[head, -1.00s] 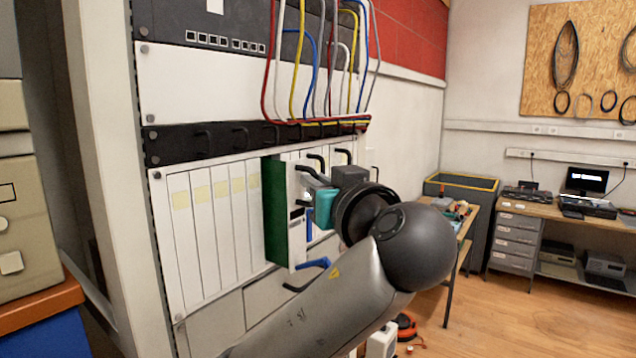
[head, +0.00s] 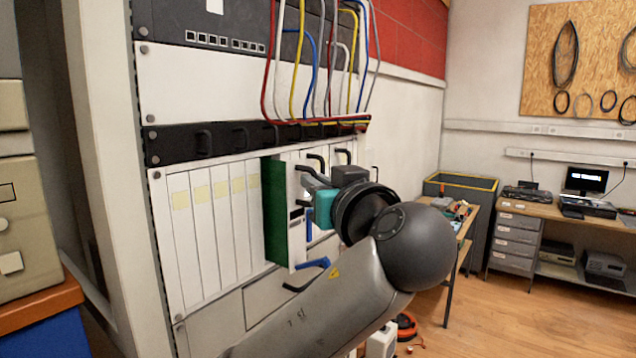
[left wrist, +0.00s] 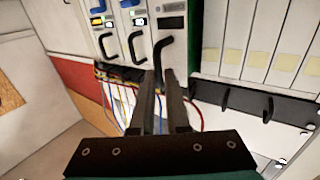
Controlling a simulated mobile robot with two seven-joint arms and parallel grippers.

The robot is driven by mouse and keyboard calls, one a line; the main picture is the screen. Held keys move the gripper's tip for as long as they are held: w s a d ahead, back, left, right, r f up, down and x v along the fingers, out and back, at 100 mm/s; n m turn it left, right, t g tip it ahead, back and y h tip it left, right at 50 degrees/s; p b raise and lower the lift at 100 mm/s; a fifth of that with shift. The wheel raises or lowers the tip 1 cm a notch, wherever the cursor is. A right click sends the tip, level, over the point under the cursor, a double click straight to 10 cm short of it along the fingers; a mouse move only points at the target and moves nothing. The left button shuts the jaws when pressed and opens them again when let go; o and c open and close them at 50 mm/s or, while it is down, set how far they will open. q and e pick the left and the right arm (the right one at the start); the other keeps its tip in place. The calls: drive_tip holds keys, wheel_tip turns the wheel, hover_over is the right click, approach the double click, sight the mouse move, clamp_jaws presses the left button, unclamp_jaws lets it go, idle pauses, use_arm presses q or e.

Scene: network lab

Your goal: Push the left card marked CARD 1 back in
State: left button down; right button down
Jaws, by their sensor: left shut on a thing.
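The left card (head: 277,212) stands out of the rack, its green board side showing and its white front facing right. It has a black handle near the top and a blue lever (head: 318,263) at the bottom. Its front (left wrist: 167,22) also shows in the left wrist view, with the black handle (left wrist: 163,46) between the fingers. My left gripper (head: 313,180) is at this upper handle and shut on it; its fingers (left wrist: 160,88) show in the left wrist view. The card's marking is too small to read. My right gripper is not in view.
More cards with black handles and blue levers sit right of the left card, partly hidden by my arm. Blank white panels (head: 205,235) fill the rack to its left. A black bar (head: 220,142) and coloured cables (head: 293,70) are above. A workbench (head: 540,210) stands far right.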

sight(294, 178)
use_arm(q)
drive_tip(key=w+a, duration=0.1)
drive_tip(key=w+a+b, duration=0.1)
drive_tip(key=a, duration=0.1)
drive_tip(key=shift+w+a, duration=0.3)
drive_tip(key=shift+w, duration=0.05)
drive_tip(key=c, duration=1)
unclamp_jaws()
drive_tip(key=shift+d, duration=0.1)
drive_tip(key=shift+o, duration=0.2)
drive_tip(key=shift+s+d+f, duration=0.1)
drive_tip(key=shift+s+d, duration=0.1)
drive_tip(key=shift+s, duration=0.3)
drive_tip(key=b+v, duration=0.4)
drive_tip(key=v, duration=1)
drive_tip(key=shift+s, duration=0.1)
